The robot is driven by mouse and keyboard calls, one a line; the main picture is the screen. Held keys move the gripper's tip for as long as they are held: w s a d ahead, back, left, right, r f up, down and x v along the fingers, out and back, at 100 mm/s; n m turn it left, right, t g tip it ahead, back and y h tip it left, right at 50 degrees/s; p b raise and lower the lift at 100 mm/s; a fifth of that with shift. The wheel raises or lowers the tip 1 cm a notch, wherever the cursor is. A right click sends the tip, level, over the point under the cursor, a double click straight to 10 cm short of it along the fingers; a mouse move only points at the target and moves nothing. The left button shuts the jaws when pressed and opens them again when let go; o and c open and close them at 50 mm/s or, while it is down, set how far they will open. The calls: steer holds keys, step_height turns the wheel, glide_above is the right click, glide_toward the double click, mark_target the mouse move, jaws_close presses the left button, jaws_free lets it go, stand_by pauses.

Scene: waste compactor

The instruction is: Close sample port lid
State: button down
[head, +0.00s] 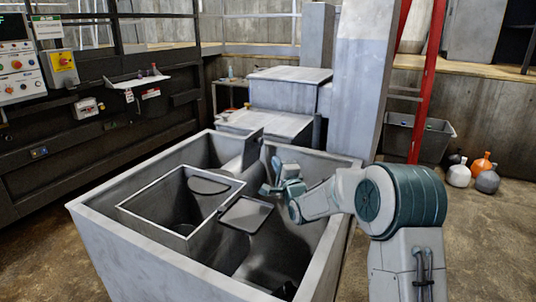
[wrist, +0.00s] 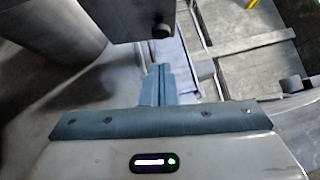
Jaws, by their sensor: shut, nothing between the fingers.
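A small dark square lid (head: 246,214) with a pale rim stands open beside the right edge of a rectangular open port frame (head: 135,207) inside the large grey bin. I take it to be the sample port lid. My gripper (head: 266,189) is just above and to the right of the lid, inside the bin. In the wrist view my gripper's fingers (wrist: 163,72) are together and hold nothing. A dark plate with a round knob (wrist: 160,31) shows just beyond the fingertips; I cannot tell whether it is the lid. Contact between fingers and lid is not visible.
A grey column (head: 362,80) and a red ladder (head: 425,80) stand behind. A control panel (head: 18,70) is at far left.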

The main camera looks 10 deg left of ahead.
steer(key=p+x, duration=0.3)
steer(key=x, duration=0.7)
stand_by(0.4)
